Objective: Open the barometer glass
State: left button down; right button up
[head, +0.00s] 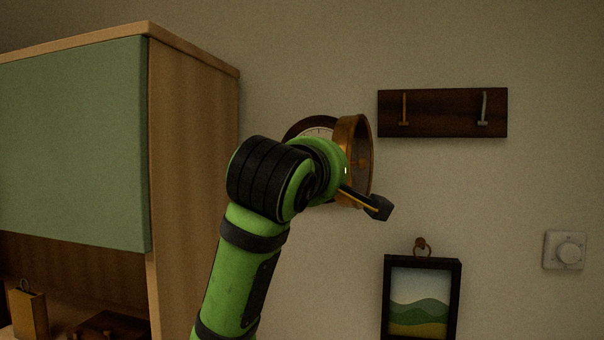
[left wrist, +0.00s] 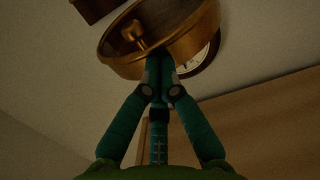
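The barometer hangs on the wall; its dark-rimmed white dial (head: 318,131) is partly hidden behind my left arm. Its round brass-framed glass (head: 366,140) is swung out from the dial, edge toward the right, with a small brass knob on it. In the left wrist view the brass frame (left wrist: 185,45) stands out in front of the dial (left wrist: 205,55). My left gripper (left wrist: 161,72) has its fingers together, tips at the frame's edge on the dial side. No rim shows between them. My right gripper is out of view.
A wooden cabinet (head: 193,150) with a green door stands at left. A dark hook rack (head: 442,112) is on the wall at right. A framed landscape picture (head: 421,300) hangs below it, and a white dial switch (head: 565,250) is at far right.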

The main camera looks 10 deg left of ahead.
pick_arm(q)
jog(key=d, duration=0.3)
jog(key=shift+s+f, duration=0.1)
jog(key=d, duration=0.2)
jog(key=w+d, duration=0.1)
jog(key=shift+d, duration=0.4)
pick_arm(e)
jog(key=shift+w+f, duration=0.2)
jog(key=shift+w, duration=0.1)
pick_arm(q)
jog(key=shift+w+f, duration=0.15)
jog(key=shift+w, duration=0.15)
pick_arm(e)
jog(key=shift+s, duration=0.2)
